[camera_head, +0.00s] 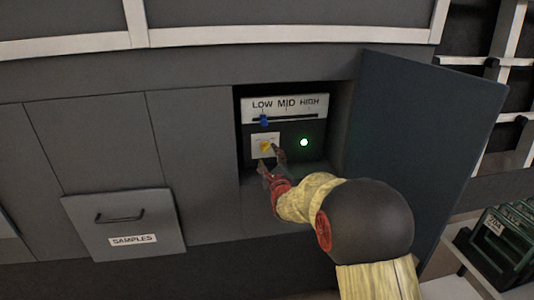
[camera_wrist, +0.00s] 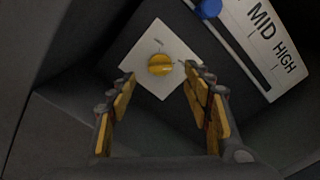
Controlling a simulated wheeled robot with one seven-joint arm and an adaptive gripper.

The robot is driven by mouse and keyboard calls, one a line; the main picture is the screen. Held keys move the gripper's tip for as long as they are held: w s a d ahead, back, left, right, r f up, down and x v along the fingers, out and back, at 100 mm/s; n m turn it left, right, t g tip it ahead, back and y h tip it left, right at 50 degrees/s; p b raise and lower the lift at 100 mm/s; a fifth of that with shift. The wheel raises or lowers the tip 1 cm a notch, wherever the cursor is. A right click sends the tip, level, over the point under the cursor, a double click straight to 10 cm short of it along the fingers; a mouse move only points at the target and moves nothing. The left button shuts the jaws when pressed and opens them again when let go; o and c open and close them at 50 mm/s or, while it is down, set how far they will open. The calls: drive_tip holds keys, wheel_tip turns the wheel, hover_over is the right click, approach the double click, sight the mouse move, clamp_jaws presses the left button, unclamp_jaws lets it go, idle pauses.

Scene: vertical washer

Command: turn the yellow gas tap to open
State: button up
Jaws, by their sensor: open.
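The yellow gas tap (camera_head: 265,147) is a small knob on a white square plate inside the open compartment. In the wrist view the yellow gas tap (camera_wrist: 160,64) sits in the middle of its tilted white plate (camera_wrist: 136,76), with its grip bar lying about level in the picture. My gripper (camera_head: 270,156) reaches into the compartment just in front of the tap. In the wrist view my gripper (camera_wrist: 159,80) is open, one finger on each side of the tap, with nothing between the fingers. I cannot tell whether a fingertip touches the plate.
A LOW MID HIGH slider panel (camera_head: 286,106) with a blue slider knob (camera_head: 263,120) at LOW is above the tap. A green light (camera_head: 304,142) glows to the right. The compartment door (camera_head: 400,130) stands open at right. A SAMPLES drawer (camera_head: 125,222) is at lower left.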

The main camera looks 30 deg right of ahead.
drive_tip(key=v, duration=0.5)
drive_tip(key=shift+s+a, duration=0.1)
drive_tip(key=shift+s, duration=0.3)
